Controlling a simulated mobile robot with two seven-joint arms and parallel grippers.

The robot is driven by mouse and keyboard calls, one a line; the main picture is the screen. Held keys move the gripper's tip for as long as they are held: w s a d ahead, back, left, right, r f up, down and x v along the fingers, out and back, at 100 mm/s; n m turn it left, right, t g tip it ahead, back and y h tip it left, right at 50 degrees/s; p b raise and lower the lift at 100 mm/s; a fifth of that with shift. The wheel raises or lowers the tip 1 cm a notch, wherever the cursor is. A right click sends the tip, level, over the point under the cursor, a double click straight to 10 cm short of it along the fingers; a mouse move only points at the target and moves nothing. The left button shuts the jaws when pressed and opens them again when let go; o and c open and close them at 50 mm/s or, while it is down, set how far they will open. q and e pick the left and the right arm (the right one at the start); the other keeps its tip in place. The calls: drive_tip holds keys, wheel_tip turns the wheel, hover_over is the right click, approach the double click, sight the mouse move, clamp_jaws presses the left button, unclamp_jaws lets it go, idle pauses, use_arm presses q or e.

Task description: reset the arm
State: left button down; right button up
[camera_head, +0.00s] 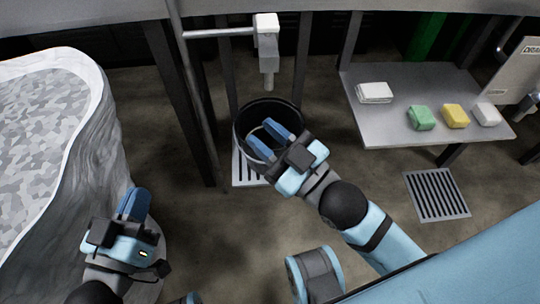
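My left gripper (134,202) is at the lower left, beside the white-rimmed basin. Its blue fingers lie close together or overlap from this angle, so I cannot tell whether it is open or shut. Nothing shows between them. My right gripper (270,138) reaches up and left from the lower right. Its two blue fingers are apart, over the near part of a dark bucket (243,117). A thin pale arc shows between and beside the fingers. I cannot tell whether they touch the bucket. The gripper hides the bucket's near right side.
A grey tap (267,50) hangs above the bucket, which stands on a floor grate (243,176). The basin (100,110) fills the left. A grey table (385,125) at right holds several coloured blocks. Another grate (437,194) lies below it. The middle floor is clear.

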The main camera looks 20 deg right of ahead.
drive_tip(key=f+m+g, duration=0.1)
drive_tip(key=s+f+m+h, duration=0.1)
drive_tip(key=m, duration=0.1)
drive_tip(key=s+f+m+g, duration=0.1)
drive_tip(key=f, duration=0.1)
drive_tip(key=shift+m+g, duration=0.3)
drive_tip(key=shift+m, duration=0.1)
drive_tip(key=shift+w+r, duration=0.1)
